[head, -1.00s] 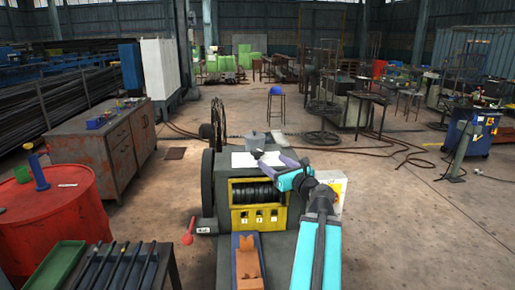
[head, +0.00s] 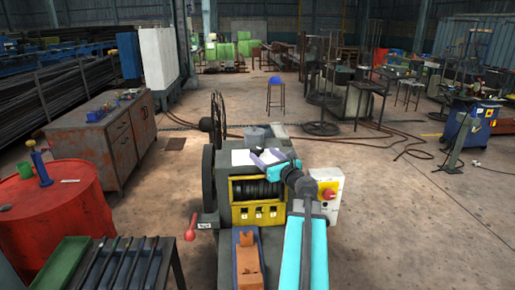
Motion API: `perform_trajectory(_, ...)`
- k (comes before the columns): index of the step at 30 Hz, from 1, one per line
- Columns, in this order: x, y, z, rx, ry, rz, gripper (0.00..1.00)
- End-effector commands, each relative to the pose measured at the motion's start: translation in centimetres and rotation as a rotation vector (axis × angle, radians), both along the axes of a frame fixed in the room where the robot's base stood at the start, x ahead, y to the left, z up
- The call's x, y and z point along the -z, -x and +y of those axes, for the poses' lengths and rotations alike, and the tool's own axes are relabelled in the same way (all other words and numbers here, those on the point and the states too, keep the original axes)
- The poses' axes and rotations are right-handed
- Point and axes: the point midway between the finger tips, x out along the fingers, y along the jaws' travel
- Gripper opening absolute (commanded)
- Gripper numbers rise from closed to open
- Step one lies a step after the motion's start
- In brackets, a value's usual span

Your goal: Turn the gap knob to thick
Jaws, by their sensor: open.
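The capstan machine stands in the middle of the head view, with a dark wound drum (head: 257,190) in a yellow frame (head: 240,214). A white box with a yellow panel and a red round knob or button (head: 328,193) is on its right side. I cannot tell whether this is the gap knob, and no thick or thin marking is readable. My turquoise arm reaches up from the bottom and hides part of the machine's right side.
A grey pot (head: 255,137) and pale sheets (head: 240,157) are on the machine's top. A red-knobbed lever (head: 191,229) sticks out left. A red barrel (head: 70,215) and a rack of bars (head: 125,262) stand left. The floor to the right is largely clear.

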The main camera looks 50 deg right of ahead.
Motion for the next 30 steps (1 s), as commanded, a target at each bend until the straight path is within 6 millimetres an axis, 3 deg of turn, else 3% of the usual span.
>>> perform_trajectory(15,-0.1,-5.2,-1.4,-0.002,-0.001,0.000,0.63)
perform_trajectory(30,0.0,-6.0,-1.5,-0.002,-0.001,0.000,0.63)
